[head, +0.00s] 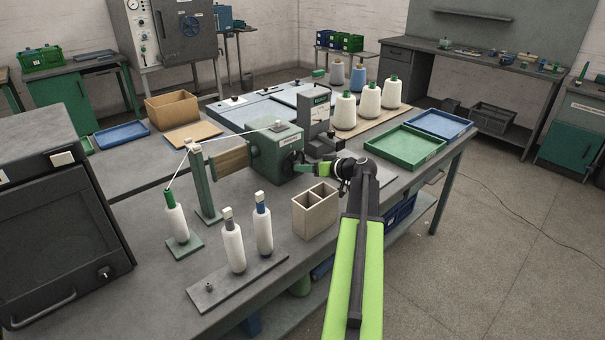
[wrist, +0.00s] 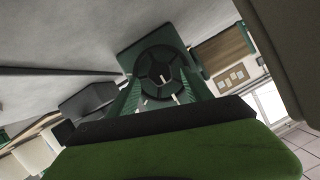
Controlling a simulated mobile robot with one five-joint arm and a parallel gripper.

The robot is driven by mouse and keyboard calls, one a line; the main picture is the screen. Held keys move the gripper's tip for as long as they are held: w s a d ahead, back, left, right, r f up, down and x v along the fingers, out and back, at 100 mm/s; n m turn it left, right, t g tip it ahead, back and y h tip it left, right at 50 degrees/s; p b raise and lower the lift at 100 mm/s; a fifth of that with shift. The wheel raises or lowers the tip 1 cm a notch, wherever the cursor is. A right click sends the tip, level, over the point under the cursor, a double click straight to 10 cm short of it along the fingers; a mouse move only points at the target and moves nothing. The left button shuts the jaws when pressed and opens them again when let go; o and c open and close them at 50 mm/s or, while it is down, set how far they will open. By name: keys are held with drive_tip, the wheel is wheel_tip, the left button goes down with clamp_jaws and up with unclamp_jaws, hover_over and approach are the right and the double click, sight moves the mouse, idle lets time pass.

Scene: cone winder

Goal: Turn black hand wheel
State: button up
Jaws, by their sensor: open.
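The black hand wheel (wrist: 160,67) shows in the wrist view as a round dark spoked disc on a green housing. Small pale marks show at its middle and lower edge. In the head view the wheel (head: 297,158) is a small dark shape on the side of the green winder box (head: 271,150), partly hidden by my gripper (head: 309,168). My gripper (wrist: 165,92) is open, with one green ribbed finger on each side of the wheel in the wrist view. I cannot tell whether the fingers touch the rim.
A divided wooden box (head: 315,211) stands below and left of my arm. White yarn bobbins (head: 234,246) stand on a grey board at the front. A green tray (head: 405,148) and a blue tray (head: 440,124) lie to the right. White cones (head: 370,103) stand behind. A thread runs to the winder.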

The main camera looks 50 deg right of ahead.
drive_tip(key=x, duration=0.3)
drive_tip(key=shift+w+b, duration=0.2)
drive_tip(key=shift+b, duration=0.15)
drive_tip(key=shift+d, duration=0.1)
clamp_jaws()
